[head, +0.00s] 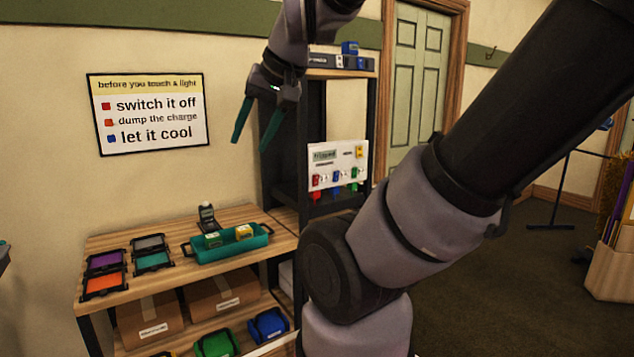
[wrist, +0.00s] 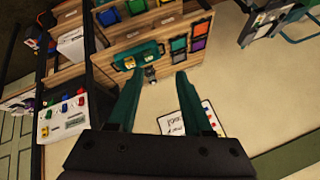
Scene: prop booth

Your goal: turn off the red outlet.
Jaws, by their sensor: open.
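A white panel (head: 325,157) with a small display stands on a shelf of the dark rack. Along its lower part are red, blue and green coloured parts, with matching plugs below. The red outlet (head: 316,181) is the leftmost; its switch position is too small to read. In the wrist view the panel (wrist: 56,116) shows at the left edge, turned over. My gripper (head: 249,146) is open and empty, its teal fingers pointing down, left of and above the panel in the head view. In the wrist view the gripper (wrist: 157,75) has nothing between its fingers.
A wooden bench (head: 165,228) holds a teal tray (head: 216,254), a small dark meter (head: 207,217) and several coloured framed pads. A sign (head: 148,112) hangs on the wall. Dark rack posts flank the panel. My arm covers part of the right side.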

